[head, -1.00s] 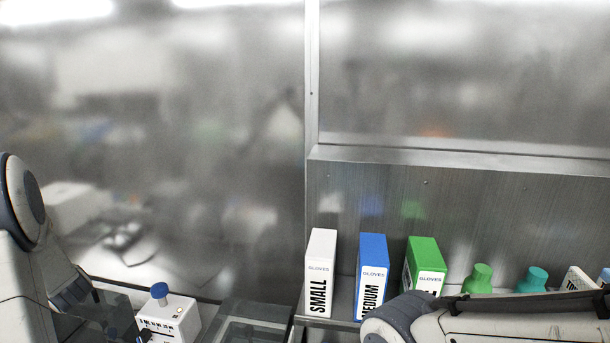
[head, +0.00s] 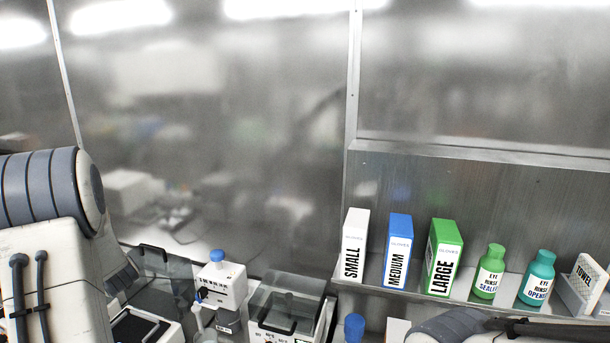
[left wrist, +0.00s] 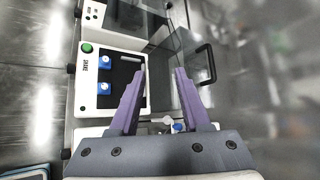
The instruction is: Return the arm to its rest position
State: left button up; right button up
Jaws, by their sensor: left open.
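My left arm (head: 55,240) stands at the left edge of the head view, its upper links folded up; its gripper is outside that view. In the left wrist view my left gripper (left wrist: 155,85) has its two purple fingers apart, with nothing between them. Beyond the fingers is a white device (left wrist: 108,80) with a green button, a dark panel and two blue-topped items. My right arm (head: 470,325) shows only as a link at the bottom right of the head view; its gripper is out of sight.
A shelf (head: 460,297) holds glove boxes in white (head: 355,245), blue (head: 397,250) and green (head: 442,257), plus green (head: 488,275) and teal (head: 537,280) bottles. Below stand a blue-capped white device (head: 221,285) and a clear-lidded box (head: 285,305). A clear cover with a black handle (left wrist: 208,65) is right of the left fingers.

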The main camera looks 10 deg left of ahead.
pick_arm(q)
jog(key=w+d+n+t+h+b, duration=0.15)
jog(key=w+d, duration=0.25)
jog(key=d, duration=0.5)
jog(key=w+d+h, duration=0.3)
jog(key=d, duration=0.6)
jog(key=s+d+f+n+g+h+b, duration=0.1)
jog(key=s+d+h+b, duration=0.15)
jog(key=d, duration=0.95)
jog(key=s+d+f+n+g+h+b, duration=0.1)
jog(key=s+d+h, duration=0.15)
jog(key=d, duration=0.95)
jog(key=s+d+f+n+g+h, duration=0.1)
jog(key=s+d+n+g, duration=0.1)
jog(key=s+d, duration=0.6)
jog(key=s+d+f+n+g+b, duration=0.1)
jog(key=s+d+g, duration=0.1)
jog(key=s, duration=0.6)
jog(key=s+d+f+n+g+b, duration=0.1)
jog(key=s+d+n+b, duration=0.1)
jog(key=s, duration=0.7)
jog(key=shift+g+y, duration=0.35)
pick_arm(e)
notch_tip(320, 180, down, 8)
jog(key=shift+w, duration=0.2)
